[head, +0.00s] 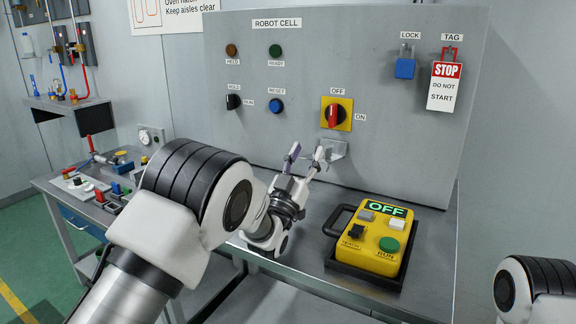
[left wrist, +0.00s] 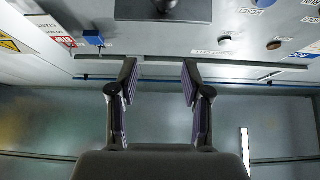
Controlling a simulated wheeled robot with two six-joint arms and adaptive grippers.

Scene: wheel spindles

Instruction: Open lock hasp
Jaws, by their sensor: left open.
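A small grey metal bracket (head: 336,151), which looks like the lock hasp, is on the panel below the red rotary switch (head: 333,115). The raised left fingers partly cover it, so I cannot tell whether it is open. My left gripper (head: 307,155) is open and empty, just left of the bracket; I cannot tell if a finger touches it. In the left wrist view the open fingers (left wrist: 158,72) point at the panel, and a dark grey block (left wrist: 165,10) lies beyond the gap. A blue padlock (head: 404,68) hangs under LOCK. My right gripper is out of view.
A red-and-white STOP tag (head: 445,86) hangs at the panel's upper right. A yellow pendant (head: 376,240) in a black holder sits on the bench right of my left gripper. A side table (head: 100,185) with small parts stands at left.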

